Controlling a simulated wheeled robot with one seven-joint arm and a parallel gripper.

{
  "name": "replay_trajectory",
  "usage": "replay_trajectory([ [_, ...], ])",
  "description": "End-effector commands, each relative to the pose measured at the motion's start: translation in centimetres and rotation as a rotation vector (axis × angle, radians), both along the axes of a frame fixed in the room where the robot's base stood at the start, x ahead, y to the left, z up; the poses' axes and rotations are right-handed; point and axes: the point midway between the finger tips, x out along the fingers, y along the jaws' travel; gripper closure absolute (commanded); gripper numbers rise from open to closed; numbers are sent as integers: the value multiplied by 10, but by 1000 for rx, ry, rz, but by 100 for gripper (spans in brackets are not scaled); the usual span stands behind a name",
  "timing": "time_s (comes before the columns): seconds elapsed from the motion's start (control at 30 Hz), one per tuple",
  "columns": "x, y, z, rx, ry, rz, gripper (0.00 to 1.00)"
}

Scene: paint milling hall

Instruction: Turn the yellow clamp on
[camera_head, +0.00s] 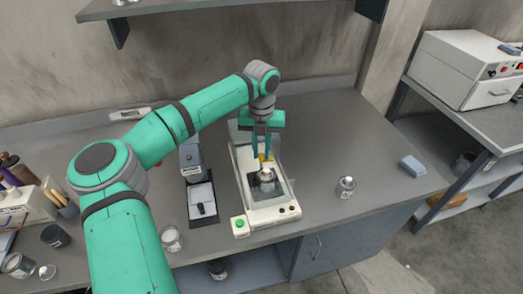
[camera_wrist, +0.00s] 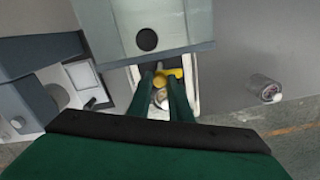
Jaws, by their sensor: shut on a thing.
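The yellow clamp (camera_head: 264,158) sits above a small metal can (camera_head: 267,177) on a white bench machine (camera_head: 277,212). My gripper (camera_head: 263,155) reaches down from above, with its fingers at the clamp. In the wrist view the two fingers (camera_wrist: 164,85) are shut on the yellow clamp (camera_wrist: 174,73), which partly shows between and beside the tips. The can also shows below it in the wrist view (camera_wrist: 161,97). A green button (camera_head: 239,222) is on the machine's front left corner. The fingers hide part of the clamp.
A balance (camera_head: 201,200) stands left of the machine. A blue-grey block (camera_head: 412,166) lies at the right end. Jars (camera_head: 171,239) stand at the front left. A shelf (camera_head: 180,7) hangs above.

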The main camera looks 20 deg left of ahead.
Motion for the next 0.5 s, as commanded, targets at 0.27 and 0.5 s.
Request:
replay_trajectory([
  [0.27, 0, 0, 1, 1, -1, -211, 100],
  [0.5, 0, 0, 1, 1, -1, -440, 100],
])
